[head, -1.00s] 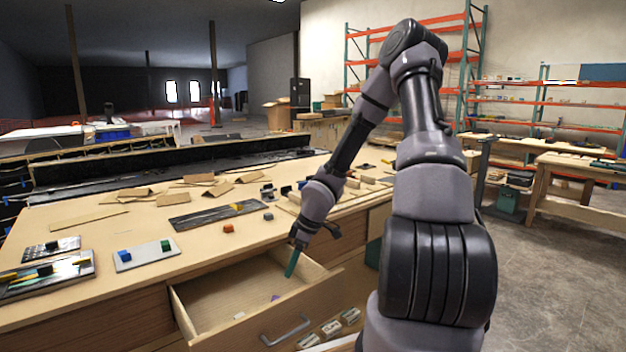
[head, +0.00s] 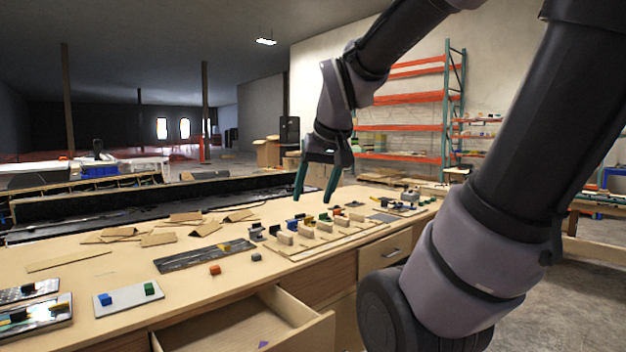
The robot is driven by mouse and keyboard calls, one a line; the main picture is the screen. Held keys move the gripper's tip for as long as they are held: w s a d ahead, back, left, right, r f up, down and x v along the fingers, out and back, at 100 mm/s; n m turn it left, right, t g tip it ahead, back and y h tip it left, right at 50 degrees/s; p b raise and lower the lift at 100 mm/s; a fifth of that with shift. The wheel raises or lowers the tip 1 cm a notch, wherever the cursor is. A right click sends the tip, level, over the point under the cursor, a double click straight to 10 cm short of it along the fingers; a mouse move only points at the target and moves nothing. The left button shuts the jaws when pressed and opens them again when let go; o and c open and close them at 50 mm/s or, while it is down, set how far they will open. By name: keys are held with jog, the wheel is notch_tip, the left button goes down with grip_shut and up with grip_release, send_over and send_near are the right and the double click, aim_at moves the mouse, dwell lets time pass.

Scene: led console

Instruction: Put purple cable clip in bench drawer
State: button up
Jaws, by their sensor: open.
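The bench drawer (head: 321,333) is pulled open at the front of the wooden bench. A small purple piece (head: 263,344), which looks like the purple cable clip, lies on the drawer floor near the bottom edge of the head view. The lower part of the drawer is cut off by the frame.
A row of small coloured blocks and wooden holders (head: 322,230) stands on the bench below my gripper. A dark panel (head: 205,256), an orange block (head: 215,269) and a light plate with blue and green blocks (head: 126,297) lie further left. A second drawer (head: 384,252) is shut.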

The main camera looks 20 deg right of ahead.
jog(key=shift+m+t+y, duration=0.5)
jog(key=shift+m+y, duration=0.3)
jog(key=shift+y, duration=0.1)
jog(key=s+r, duration=0.1)
jog(key=s+a+r, duration=0.2)
jog(key=s, duration=0.1)
jog(key=shift+s, duration=0.1)
dwell(0.3)
